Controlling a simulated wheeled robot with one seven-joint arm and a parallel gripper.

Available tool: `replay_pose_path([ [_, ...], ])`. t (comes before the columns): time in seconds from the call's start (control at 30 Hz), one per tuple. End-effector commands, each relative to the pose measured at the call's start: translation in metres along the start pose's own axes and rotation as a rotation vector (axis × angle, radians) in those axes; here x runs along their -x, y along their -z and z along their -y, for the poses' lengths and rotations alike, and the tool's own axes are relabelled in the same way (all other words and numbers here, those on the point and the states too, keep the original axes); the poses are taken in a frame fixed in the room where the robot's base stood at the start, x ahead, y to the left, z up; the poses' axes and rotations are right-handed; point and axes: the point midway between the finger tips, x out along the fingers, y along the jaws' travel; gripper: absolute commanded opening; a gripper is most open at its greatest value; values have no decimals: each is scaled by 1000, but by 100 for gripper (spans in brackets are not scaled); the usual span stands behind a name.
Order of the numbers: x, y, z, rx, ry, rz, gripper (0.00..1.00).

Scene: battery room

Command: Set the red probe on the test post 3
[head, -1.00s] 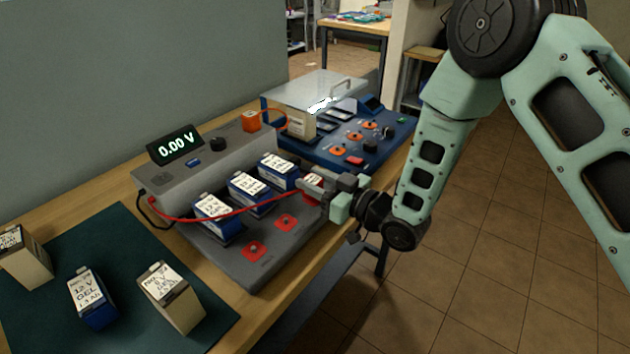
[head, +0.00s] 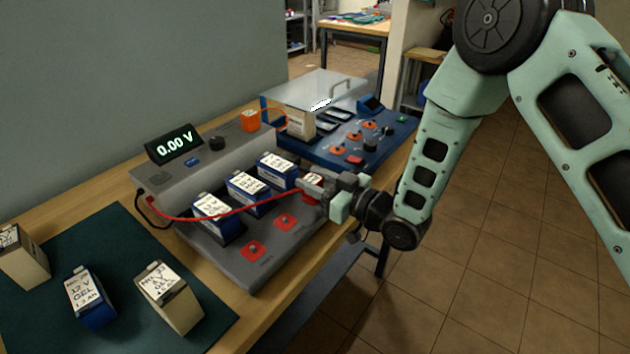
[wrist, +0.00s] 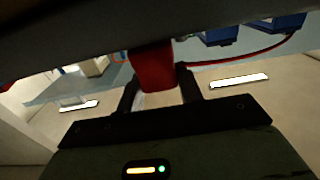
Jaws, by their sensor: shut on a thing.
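My gripper (head: 318,187) is shut on the red probe (wrist: 152,68), which shows between the two fingers in the wrist view. In the head view it is at the right front of the grey test bench (head: 225,262). A red cable (head: 190,217) runs from the bench's left side across the batteries to the probe. Two red pads with posts show on the bench, a near one (head: 253,248) and a middle one (head: 284,221). A red patch by my fingers may be a further pad; the probe's tip and any post under it are hidden. Post numbers are unreadable.
Several blue-cased batteries (head: 246,188) stand in the bench behind the posts. Its display (head: 175,144) reads 0.00 V. A blue device (head: 365,150) stands beyond. More batteries stand on a dark green mat (head: 130,258) at left. The floor at right is clear.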

Motion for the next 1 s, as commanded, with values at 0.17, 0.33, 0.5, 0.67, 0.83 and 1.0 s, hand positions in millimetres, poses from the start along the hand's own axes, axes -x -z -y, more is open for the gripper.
replay_pose_path([
  [0.17,0,0,0,0,0,-1,13],
  [0.33,0,-1,0,0,0,-1,13],
  [0.5,0,-5,0,0,0,-1,13],
  [0.67,0,-8,0,0,0,-1,13],
  [0.83,0,-11,0,0,0,-1,13],
  [1.0,0,-12,0,0,0,-1,45],
])
